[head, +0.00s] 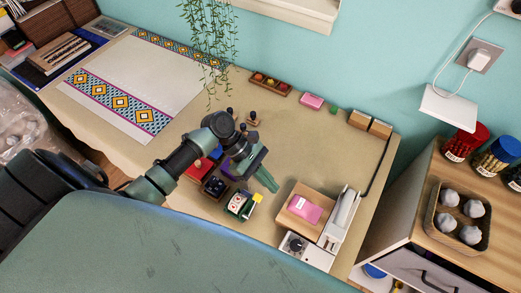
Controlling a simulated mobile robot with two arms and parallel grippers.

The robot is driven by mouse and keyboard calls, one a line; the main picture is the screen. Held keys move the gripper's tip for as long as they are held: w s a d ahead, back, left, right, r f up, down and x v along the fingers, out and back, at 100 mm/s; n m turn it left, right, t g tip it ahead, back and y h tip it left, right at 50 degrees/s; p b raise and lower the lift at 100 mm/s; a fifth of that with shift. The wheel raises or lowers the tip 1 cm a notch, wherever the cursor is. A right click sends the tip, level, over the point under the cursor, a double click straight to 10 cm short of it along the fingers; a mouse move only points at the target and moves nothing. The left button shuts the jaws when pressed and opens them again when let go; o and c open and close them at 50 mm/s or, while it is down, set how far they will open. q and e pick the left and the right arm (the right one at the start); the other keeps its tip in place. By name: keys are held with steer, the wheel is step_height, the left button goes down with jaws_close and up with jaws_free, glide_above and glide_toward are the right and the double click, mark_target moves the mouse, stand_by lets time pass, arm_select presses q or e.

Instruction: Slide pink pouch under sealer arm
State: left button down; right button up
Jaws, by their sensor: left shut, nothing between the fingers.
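The pink pouch (306,209) with a small white label lies flat on a wooden board (285,217) at the right part of the table. The white sealer (339,228) stands along the right side of the board, its long arm raised at the back and a dial on its front left box. The pouch is left of the sealer arm and apart from it, not under it. My left gripper (273,187) is shut and empty, above the table left of the board and not touching the pouch. My right gripper is not in view.
A small box with a yellow piece (241,205) and several small dark boxes sit below my left arm. A hanging plant (208,40) dangles over the back. A patterned cloth (140,80) covers the left. A wooden cabinet (447,250) with jars and a tray stands right.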

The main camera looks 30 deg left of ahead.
mark_target(314, 215)
arm_select(q)
steer(key=d, duration=0.2)
steer(key=d+p, duration=0.1)
steer(key=shift+s+d+f, duration=0.15)
steer(key=shift+d+f, duration=0.15)
steer(key=shift+d, duration=0.55)
steer(key=shift+d+p, duration=0.25)
steer(key=shift+p, duration=0.05)
steer(key=d+p, duration=0.4)
steer(key=d, duration=0.2)
steer(key=shift+s+d+r+p, duration=0.1)
steer(key=shift+p, duration=0.2)
steer(key=shift+d, duration=0.2)
steer(key=shift+f, duration=0.2)
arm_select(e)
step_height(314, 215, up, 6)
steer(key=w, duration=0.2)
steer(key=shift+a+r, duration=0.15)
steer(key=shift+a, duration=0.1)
arm_select(q)
steer(key=shift+a, duration=0.1)
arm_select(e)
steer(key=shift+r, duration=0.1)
